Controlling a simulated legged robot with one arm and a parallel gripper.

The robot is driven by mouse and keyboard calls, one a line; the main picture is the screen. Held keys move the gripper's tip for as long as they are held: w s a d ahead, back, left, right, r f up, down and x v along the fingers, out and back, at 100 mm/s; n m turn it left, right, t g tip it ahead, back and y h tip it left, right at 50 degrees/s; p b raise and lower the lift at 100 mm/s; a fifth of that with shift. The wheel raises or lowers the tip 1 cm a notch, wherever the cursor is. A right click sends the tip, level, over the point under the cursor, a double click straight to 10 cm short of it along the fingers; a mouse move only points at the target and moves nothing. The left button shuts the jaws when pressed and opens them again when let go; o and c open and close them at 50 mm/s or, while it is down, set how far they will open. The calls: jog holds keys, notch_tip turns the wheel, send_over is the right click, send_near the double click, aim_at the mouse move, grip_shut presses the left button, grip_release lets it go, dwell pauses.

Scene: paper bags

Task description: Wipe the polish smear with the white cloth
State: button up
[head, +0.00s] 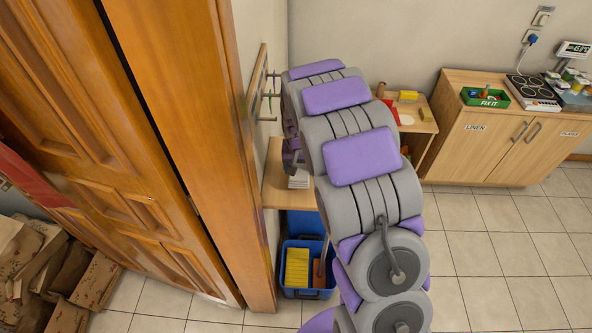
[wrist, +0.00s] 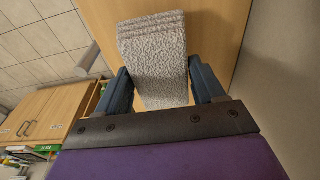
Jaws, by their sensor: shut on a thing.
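The white cloth (wrist: 152,50) is a folded, rough-textured pad, greyish in the wrist view. My gripper (wrist: 158,68) is shut on it, with one dark finger at each side. The cloth is in front of a light wooden surface (wrist: 225,35); I cannot tell whether it touches it. In the head view the cloth (head: 299,180) is a small pale stack beside the wall shelf (head: 274,188), and my arm hides the gripper. I cannot make out a polish smear in either view.
A wooden door (head: 120,130) stands at left, with paper bags (head: 40,260) beyond it. A blue bin (head: 307,292) with yellow and orange things is under the shelf. Wall hooks (head: 268,96) stick out above. A cabinet (head: 478,148) holds a green box (head: 486,98). The tiled floor at right is clear.

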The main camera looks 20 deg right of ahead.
jog(key=r, duration=0.1)
jog(key=d+r, duration=0.1)
jog(key=shift+r+p, duration=0.3)
jog(key=shift+r, duration=0.1)
jog(key=shift+a+r, duration=0.4)
jog(key=shift+r, duration=0.3)
jog(key=shift+a+r, duration=0.25)
jog(key=shift+a, duration=0.15)
jog(key=shift+d, duration=0.65)
jog(key=shift+s, duration=0.1)
